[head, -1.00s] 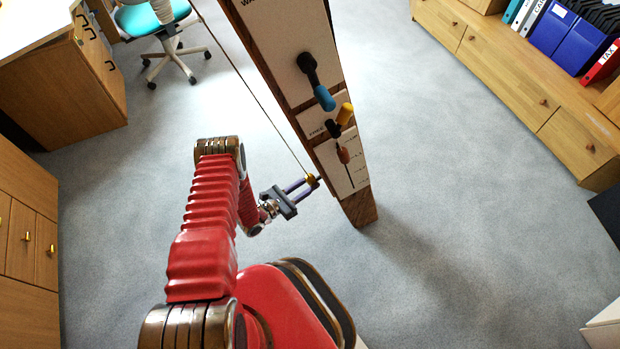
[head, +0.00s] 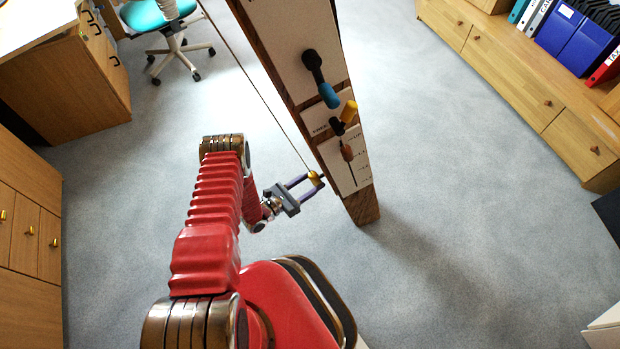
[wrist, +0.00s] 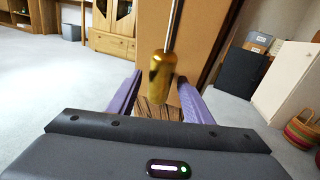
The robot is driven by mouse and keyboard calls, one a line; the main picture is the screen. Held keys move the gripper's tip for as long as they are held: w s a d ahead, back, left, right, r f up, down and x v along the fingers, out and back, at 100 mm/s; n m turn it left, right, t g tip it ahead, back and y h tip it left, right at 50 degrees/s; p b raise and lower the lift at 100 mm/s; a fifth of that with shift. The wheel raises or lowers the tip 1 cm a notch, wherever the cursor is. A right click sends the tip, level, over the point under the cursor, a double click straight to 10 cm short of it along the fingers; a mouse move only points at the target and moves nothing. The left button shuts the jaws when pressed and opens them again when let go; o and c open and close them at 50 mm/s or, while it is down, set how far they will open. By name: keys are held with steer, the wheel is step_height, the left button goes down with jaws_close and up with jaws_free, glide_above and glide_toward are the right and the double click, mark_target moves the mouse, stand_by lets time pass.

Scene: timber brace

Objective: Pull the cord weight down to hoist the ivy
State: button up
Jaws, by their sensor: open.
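The cord weight (head: 314,176) is a small brass cylinder hanging upright on a thin cord (head: 262,88) beside the timber post (head: 362,206). In the wrist view the brass weight (wrist: 162,75) hangs at the middle, between or just beyond the two purple fingers. My gripper (head: 312,182) is open, with its fingertips at the weight and a gap showing on both sides of it in the wrist view. I cannot tell whether a finger touches it. The ivy is not in view.
A wooden cabinet (head: 500,75) stands right, a desk (head: 70,80) and chair (head: 170,30) left. The carpet between is clear.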

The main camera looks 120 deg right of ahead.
steer(key=w, duration=1.3)
steer(key=shift+w+a, duration=0.3)
steer(key=shift+w, duration=0.05)
stand_by(0.4)
